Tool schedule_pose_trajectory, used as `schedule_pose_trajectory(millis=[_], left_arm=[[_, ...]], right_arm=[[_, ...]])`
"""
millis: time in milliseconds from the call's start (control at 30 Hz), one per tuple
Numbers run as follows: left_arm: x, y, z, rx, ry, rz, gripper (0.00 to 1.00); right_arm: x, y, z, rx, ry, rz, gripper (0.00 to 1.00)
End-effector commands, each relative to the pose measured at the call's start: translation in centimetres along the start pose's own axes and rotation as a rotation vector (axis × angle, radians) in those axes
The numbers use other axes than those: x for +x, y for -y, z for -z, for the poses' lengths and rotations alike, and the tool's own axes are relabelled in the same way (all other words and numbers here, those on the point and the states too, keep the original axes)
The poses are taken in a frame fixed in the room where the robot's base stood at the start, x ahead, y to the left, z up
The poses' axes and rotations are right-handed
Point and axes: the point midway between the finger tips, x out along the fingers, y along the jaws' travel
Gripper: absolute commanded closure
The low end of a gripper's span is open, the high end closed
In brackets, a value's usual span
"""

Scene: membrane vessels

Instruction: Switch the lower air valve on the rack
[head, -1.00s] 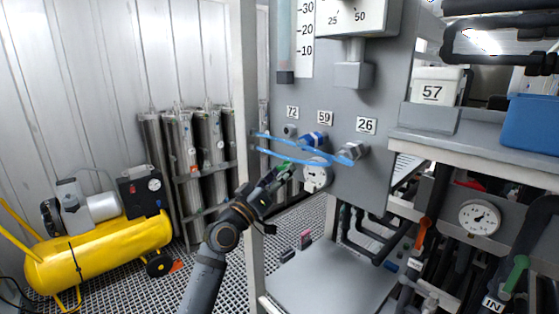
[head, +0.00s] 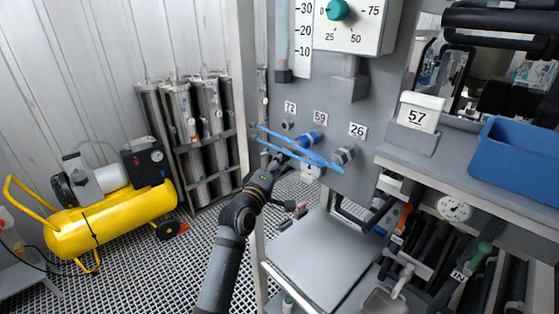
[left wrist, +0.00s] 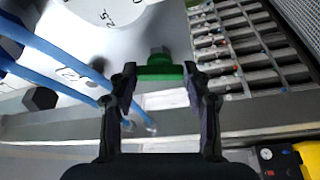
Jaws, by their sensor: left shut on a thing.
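My left gripper (head: 278,163) is at the left edge of the grey rack panel (head: 350,115), beside the small round gauge (head: 311,171) and below the blue tubes. In the left wrist view, its two dark fingers (left wrist: 160,76) are closed on a green valve handle (left wrist: 160,72), which lies crosswise between the fingertips. A grey fitting stands behind the handle. In the head view the gripper and tubes hide the handle, so its turn is hard to tell there. My right gripper is not in view.
Blue tubes (head: 290,146) cross close above the gripper. The rack post (head: 246,100) stands just left of it. A yellow compressor (head: 110,220) and steel cylinders (head: 182,120) stand at left. A shelf with a blue bin (head: 515,160) is at right.

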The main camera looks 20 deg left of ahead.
Motion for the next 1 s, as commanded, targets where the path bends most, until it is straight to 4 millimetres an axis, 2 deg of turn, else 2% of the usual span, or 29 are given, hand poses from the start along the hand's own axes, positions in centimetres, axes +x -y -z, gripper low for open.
schedule_pose_trajectory(millis=[300,833,867,1000], left_arm=[[0.01,-0.07,-0.02,-0.108,0.001,0.044,0.83],[0.01,-0.05,-0.04,-0.131,0.002,0.054,0.83],[0.01,-0.05,-0.04,-0.131,0.002,0.054,0.5],[0.01,-0.06,-0.03,-0.13,0.002,0.054,0.31]], right_arm=[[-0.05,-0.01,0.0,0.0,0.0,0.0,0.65],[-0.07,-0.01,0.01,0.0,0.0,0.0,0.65],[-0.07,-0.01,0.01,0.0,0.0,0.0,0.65],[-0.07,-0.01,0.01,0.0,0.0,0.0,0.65]])
